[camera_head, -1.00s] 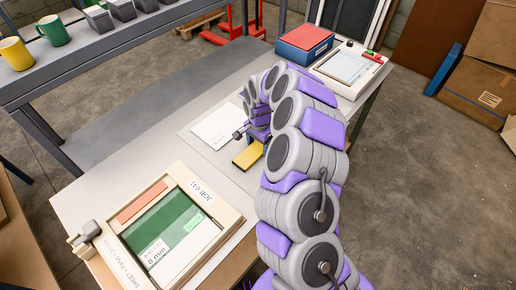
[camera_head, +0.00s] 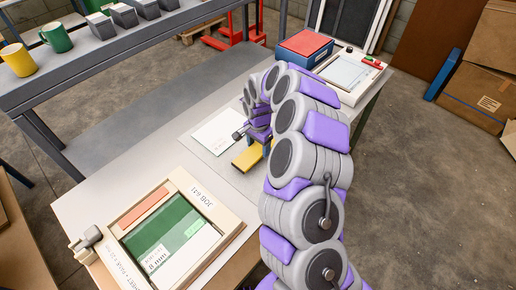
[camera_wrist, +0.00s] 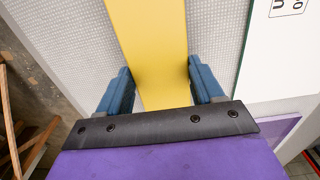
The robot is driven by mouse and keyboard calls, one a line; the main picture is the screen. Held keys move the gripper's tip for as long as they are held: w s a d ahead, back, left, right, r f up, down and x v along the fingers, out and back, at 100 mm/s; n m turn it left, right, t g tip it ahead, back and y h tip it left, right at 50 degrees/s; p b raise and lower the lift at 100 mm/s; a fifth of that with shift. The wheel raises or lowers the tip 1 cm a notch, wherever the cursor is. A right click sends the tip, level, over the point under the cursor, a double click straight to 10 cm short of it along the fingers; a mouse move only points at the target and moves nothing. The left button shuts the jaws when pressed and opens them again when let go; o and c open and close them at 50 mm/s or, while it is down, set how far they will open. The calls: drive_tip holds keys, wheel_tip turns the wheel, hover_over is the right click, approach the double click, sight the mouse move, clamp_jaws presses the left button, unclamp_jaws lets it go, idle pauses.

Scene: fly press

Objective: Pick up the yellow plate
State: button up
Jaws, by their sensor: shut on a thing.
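The yellow plate (camera_head: 247,158) lies on a grey mat on the workbench in the head view. In the wrist view the yellow plate (camera_wrist: 150,45) runs away from me between two blue fingers. My gripper (camera_wrist: 160,88) is shut on the plate's sides, one finger on each long edge. In the head view my gripper (camera_head: 267,147) is largely hidden behind my arm. I cannot tell whether the plate is clear of the mat.
A white sheet (camera_head: 217,132) lies beside the plate. A framed green panel (camera_head: 170,232) sits at the bench's near end. A blue box with a red top (camera_head: 304,47) and a white tray (camera_head: 350,70) stand at the far end. A shelf with mugs (camera_head: 57,36) is at the left.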

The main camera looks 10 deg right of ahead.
drive_tip(key=shift+s+r, duration=0.3)
drive_tip(key=shift+r, duration=0.2)
drive_tip(key=s, duration=0.5)
drive_tip(key=s+d+r+p, duration=0.1)
drive_tip(key=s, duration=0.4)
drive_tip(key=s+p, duration=0.1)
drive_tip(key=s, duration=0.4)
drive_tip(key=shift+s+d+r, duration=0.15)
drive_tip(key=shift+d, duration=0.25)
